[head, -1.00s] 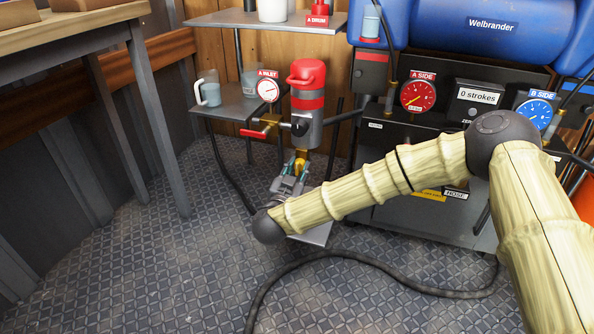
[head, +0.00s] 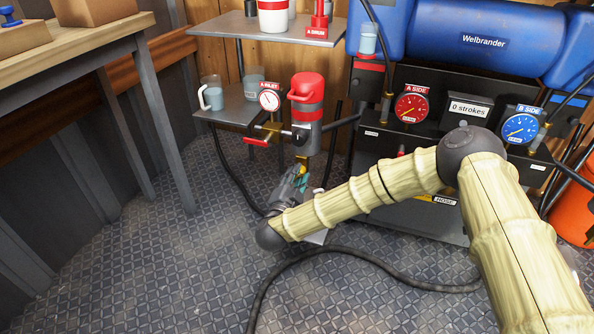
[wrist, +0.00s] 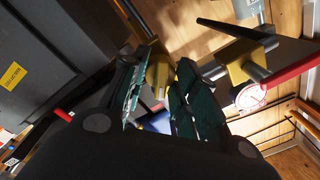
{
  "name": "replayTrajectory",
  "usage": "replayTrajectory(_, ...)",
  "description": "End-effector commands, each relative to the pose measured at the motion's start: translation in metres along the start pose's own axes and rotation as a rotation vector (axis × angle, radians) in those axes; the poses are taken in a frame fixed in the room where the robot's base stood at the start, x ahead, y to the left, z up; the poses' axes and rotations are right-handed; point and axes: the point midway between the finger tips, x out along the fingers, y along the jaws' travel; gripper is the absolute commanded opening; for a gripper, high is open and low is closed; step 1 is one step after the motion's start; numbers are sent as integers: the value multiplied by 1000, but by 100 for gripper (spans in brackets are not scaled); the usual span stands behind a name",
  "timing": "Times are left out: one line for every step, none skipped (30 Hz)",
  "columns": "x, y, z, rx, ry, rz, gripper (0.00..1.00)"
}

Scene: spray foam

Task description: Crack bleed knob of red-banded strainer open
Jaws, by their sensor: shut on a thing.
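The strainer (head: 307,128) is a grey upright cylinder with a red band and a red cap, left of the pump unit. A brass bleed knob (head: 302,161) hangs under it, and my gripper (head: 298,174) reaches it from below, tilted. In the wrist view my gripper's teal-padded fingers (wrist: 164,88) are closed around the yellow brass knob (wrist: 158,72). The fingers hide part of the knob, so its exact turn cannot be told.
The A inlet gauge (head: 269,99) and a red-handled valve (head: 257,141) sit just left of the strainer. The pump unit (head: 407,145) stands right. A black hose (head: 375,262) crosses the floor. A wooden bench (head: 95,42) is at left; open floor lies between.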

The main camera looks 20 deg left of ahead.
Motion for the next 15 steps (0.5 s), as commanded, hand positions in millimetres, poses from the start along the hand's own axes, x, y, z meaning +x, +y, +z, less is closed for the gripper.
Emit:
replayTrajectory(0,-1,-2,28,3,2,5)
replayTrajectory(0,0,-2,44,4,1,5)
replayTrajectory(0,0,-1,65,5,1,5)
replayTrajectory(0,0,-1,79,6,1,5)
replayTrajectory(0,0,-1,93,7,1,5)
replayTrajectory(0,0,-1,108,8,0,5)
replayTrajectory(0,0,-1,119,9,0,5)
replayTrajectory(0,0,-1,129,9,0,5)
replayTrajectory(0,0,-1,139,10,0,5)
replayTrajectory(0,1,-1,147,10,0,5)
replayTrajectory(0,1,-1,154,10,0,5)
replayTrajectory(0,1,0,160,11,0,5)
replayTrajectory(0,1,0,164,11,0,5)
replayTrajectory(0,1,0,167,11,0,5)
replayTrajectory(0,2,0,171,11,0,5)
